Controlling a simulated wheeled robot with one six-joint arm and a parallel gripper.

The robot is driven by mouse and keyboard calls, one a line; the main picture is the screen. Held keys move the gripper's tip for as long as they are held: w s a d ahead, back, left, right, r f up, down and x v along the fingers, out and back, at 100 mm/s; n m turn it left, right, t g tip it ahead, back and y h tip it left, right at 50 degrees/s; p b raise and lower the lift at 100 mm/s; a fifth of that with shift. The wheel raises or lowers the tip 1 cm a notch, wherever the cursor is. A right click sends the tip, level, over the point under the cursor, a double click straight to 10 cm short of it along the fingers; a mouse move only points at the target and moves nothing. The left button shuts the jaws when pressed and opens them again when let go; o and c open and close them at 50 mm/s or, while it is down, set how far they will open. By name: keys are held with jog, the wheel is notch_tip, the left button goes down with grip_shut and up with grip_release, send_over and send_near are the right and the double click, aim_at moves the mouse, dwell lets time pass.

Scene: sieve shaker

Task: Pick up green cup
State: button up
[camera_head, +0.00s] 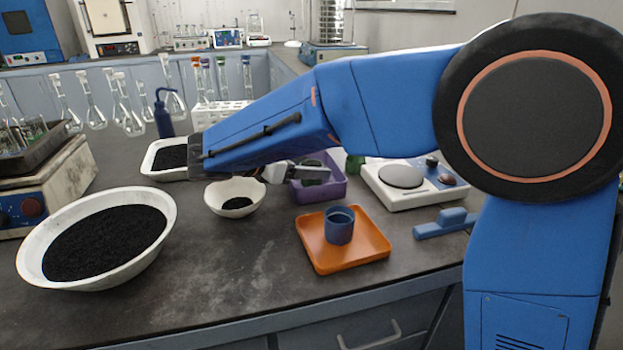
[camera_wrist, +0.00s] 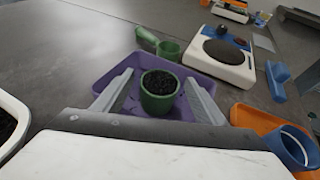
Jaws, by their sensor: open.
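A green cup (camera_wrist: 158,100) filled with dark granules stands upright in a purple tray (camera_wrist: 105,82). My gripper (camera_wrist: 160,77) is open, with one pale finger on each side of the cup; gaps show between the fingers and the cup, and nothing is held.
An orange tray (camera_head: 318,262) with a blue cup (camera_head: 339,227) stands in front of the purple tray. A white hotplate (camera_head: 428,188) and a blue tool (camera_head: 444,224) are on the right. White bowls (camera_head: 232,208) of dark granules stand left. Bare bench lies at the front.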

jog(key=shift+w+d+f, duration=0.25)
jog(key=shift+w+d, duration=0.1)
jog(key=shift+d, duration=0.05)
jog(key=shift+c, duration=0.2)
jog(key=c, duration=1.2)
jog(key=shift+o, duration=0.2)
jog(key=shift+r, duration=0.15)
